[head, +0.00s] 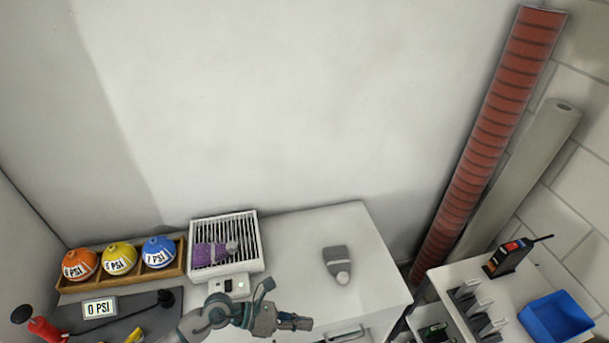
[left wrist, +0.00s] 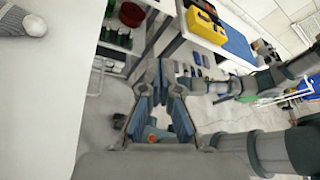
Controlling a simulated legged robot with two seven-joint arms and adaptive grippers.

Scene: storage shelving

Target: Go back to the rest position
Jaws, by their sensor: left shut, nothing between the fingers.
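My left gripper (head: 296,322) is low in the middle of the head view, in front of the white cabinet. Its fingers are shut with nothing between them. In the left wrist view the gripper (left wrist: 163,90) points over the grey floor, clear of the cabinet top at left. Grey and teal links of my own body come in from the right in that view. I cannot pick out my right gripper in either view.
Orange, yellow and blue balls sit in a wooden rack (head: 68,284). A blue bin (head: 556,318) stands on the right table.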

